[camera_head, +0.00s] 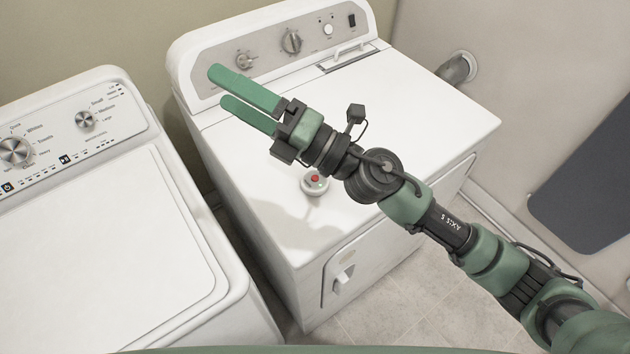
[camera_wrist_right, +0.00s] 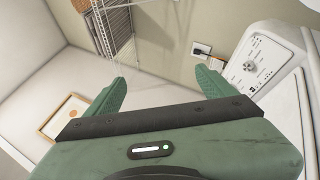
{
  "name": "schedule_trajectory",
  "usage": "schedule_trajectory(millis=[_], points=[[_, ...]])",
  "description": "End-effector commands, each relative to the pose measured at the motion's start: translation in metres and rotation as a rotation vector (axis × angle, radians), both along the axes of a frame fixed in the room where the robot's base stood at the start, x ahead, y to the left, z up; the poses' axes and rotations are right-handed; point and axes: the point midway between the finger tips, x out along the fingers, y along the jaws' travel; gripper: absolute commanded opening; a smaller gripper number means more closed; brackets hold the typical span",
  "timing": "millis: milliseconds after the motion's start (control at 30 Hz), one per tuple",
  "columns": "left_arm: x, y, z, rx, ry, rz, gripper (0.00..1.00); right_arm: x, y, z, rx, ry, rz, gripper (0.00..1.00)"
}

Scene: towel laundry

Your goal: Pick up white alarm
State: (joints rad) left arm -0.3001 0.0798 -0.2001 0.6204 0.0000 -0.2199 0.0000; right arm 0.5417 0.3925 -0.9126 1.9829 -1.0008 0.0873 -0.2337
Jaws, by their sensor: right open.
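The white alarm (camera_head: 315,183) is a small round white device with a red button on top. It sits on the dryer top near the front edge, below my right wrist in the head view, partly close to the arm's outline. My right gripper (camera_head: 246,91) is open and empty, with green fingers pointing to the upper left, above the dryer's control panel side. The right wrist view shows its two fingers (camera_wrist_right: 163,92) spread apart with nothing between them; the alarm does not show there. My left gripper is not in view.
The white dryer (camera_head: 430,112) has a raised panel with knobs (camera_head: 291,42) at the back. A white washer (camera_head: 90,240) stands to the left, with a gap between. A wall pipe (camera_head: 457,69) is at the right. The wrist view shows a wire rack (camera_wrist_right: 112,30) and a wall outlet (camera_wrist_right: 202,49).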

Motion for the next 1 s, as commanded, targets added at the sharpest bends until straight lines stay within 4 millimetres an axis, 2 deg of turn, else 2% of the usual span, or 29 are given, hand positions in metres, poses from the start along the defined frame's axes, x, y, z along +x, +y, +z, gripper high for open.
schedule_trajectory(millis=[33,67,133,167,200,233,300,333,433,500,567,667,867,1000], points=[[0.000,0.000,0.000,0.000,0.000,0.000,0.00,-0.014,0.020,-0.018,-0.183,-0.177,0.102,0.85],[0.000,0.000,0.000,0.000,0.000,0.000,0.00,-0.023,0.028,-0.035,-0.294,-0.273,0.165,0.85],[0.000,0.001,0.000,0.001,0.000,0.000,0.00,-0.031,0.028,-0.083,-0.562,-0.465,0.298,0.85],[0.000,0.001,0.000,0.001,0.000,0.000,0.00,-0.029,0.021,-0.105,-0.678,-0.533,0.349,0.85],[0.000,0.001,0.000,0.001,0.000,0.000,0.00,-0.022,0.006,-0.132,-0.829,-0.609,0.412,0.85],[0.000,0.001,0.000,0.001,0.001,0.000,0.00,-0.015,-0.008,-0.151,-0.940,-0.656,0.453,0.85],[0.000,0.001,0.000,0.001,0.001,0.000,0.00,0.006,-0.048,-0.183,-1.173,-0.730,0.536,0.85],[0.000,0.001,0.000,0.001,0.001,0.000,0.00,0.016,-0.066,-0.193,-1.262,-0.749,0.565,0.85],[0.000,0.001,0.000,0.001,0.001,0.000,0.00,0.040,-0.116,-0.210,-1.483,-0.777,0.632,0.85],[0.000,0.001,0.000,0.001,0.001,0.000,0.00,0.051,-0.138,-0.214,-1.573,-0.778,0.658,0.85],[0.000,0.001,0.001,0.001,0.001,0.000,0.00,0.055,-0.149,-0.217,-1.615,-0.777,0.672,0.85],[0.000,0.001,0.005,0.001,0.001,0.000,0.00,0.059,-0.152,-0.224,-1.639,-0.773,0.681,0.85],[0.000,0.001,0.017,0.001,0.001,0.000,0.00,0.061,-0.142,-0.243,-1.636,-0.773,0.682,0.85],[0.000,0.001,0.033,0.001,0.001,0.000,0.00,0.066,-0.133,-0.260,-1.635,-0.773,0.682,0.85]])
